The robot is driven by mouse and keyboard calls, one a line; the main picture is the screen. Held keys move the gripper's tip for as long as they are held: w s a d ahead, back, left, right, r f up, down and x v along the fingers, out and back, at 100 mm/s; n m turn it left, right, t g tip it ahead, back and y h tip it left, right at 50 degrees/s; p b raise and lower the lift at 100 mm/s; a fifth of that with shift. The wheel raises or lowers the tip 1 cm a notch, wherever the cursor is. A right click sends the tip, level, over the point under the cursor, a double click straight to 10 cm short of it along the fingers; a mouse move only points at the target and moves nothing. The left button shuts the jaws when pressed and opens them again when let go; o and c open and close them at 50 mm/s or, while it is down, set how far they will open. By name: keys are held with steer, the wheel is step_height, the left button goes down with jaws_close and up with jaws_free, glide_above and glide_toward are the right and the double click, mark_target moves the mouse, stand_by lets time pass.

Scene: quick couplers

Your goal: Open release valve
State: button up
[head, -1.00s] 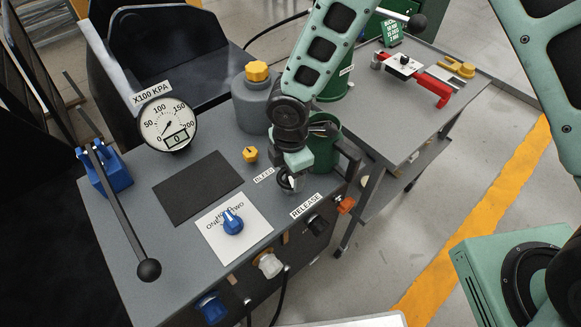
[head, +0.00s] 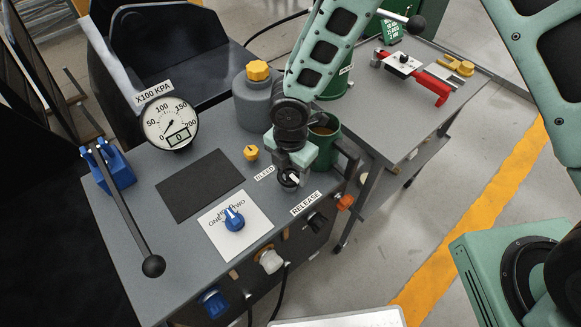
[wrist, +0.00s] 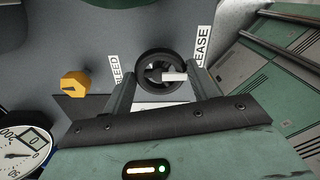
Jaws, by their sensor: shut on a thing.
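The release valve (wrist: 160,68) is a dark round handwheel with a light pointer on it, on the grey bench top by the RELEASE label (head: 305,203). In the head view the release valve (head: 289,180) shows just below my gripper (head: 287,172). My gripper also shows in the wrist view (wrist: 162,88), its two fingers on either side of the wheel and shut on it. The BLEED label (wrist: 114,72) lies to the left of the wheel in that view. The pressure gauge (head: 171,123) reads 0 on its display.
A yellow bleed knob (head: 251,153) and a blue selector knob (head: 234,218) stand on the bench near my gripper. A green cup (head: 325,142) and a grey bottle with a yellow cap (head: 257,98) stand behind. A long black lever (head: 130,220) is at the left.

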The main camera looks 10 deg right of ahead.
mark_target(290, 173)
steer(key=o, duration=1)
step_height(290, 173, up, 18)
steer(key=shift+f, duration=0.25)
steer(key=s+d+r+m, duration=0.2)
steer(key=s+d+m, duration=0.1)
steer(key=s+m, duration=0.3)
steer(key=s+d+r+m, duration=0.2)
steer(key=s+d+m, duration=0.1)
steer(key=s+m, duration=0.3)
steer(key=s+d+r+m, duration=0.2)
steer(key=s+d+m, duration=0.1)
steer(key=s+m, duration=0.3)
steer(key=shift+d+r+m+y, duration=0.25)
steer(key=shift+d+m+y, duration=0.1)
steer(key=shift+m, duration=0.45)
